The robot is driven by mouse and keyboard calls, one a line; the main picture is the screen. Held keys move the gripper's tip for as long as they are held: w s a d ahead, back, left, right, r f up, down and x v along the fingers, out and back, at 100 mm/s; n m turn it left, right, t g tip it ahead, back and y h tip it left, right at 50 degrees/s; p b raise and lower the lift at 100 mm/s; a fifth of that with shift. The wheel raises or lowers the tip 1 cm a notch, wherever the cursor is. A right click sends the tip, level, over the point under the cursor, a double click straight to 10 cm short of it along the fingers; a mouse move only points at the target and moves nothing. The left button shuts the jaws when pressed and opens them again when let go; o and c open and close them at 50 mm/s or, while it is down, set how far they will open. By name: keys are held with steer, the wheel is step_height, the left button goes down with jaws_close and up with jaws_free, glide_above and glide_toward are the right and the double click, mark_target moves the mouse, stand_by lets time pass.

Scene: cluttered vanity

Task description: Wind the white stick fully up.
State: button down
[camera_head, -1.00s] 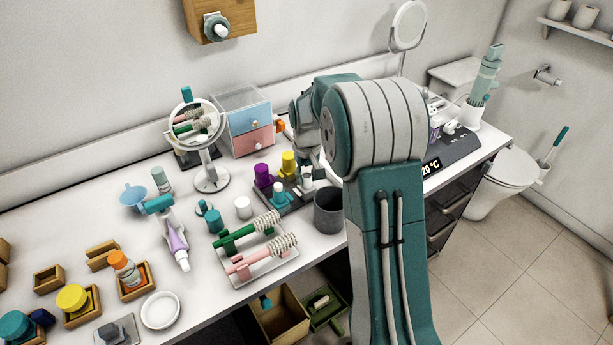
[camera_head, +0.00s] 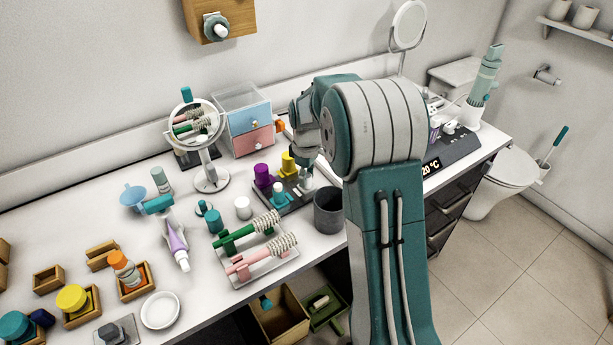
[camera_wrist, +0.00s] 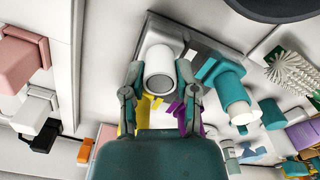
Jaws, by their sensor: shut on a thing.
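The white stick (camera_wrist: 160,66) stands in a dark holder (camera_wrist: 205,52) and shows in the middle of the wrist view, its round grey end facing the camera. My gripper (camera_wrist: 160,76) is shut on it, one finger on each side. In the head view the white stick (camera_head: 307,184) is small, at the right of the holder, and my arm hides much of the gripper. Its neighbours are a teal stick (camera_head: 280,195), a purple stick (camera_head: 262,175) and a yellow stick (camera_head: 288,162). The grip hides parts of the yellow and purple ones in the wrist view.
A dark grey cup (camera_head: 328,212) stands close to the holder at the front right. A tray with green and pink brushes (camera_head: 262,260) lies in front. A round mirror (camera_head: 211,180) and a blue and pink drawer box (camera_head: 250,130) stand behind.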

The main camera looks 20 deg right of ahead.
steer(key=shift+f, duration=0.15)
stand_by(0.3)
steer(key=shift+c, duration=1.8)
jaws_free()
step_height(320, 180, up, 12)
steer(key=shift+a, duration=0.1)
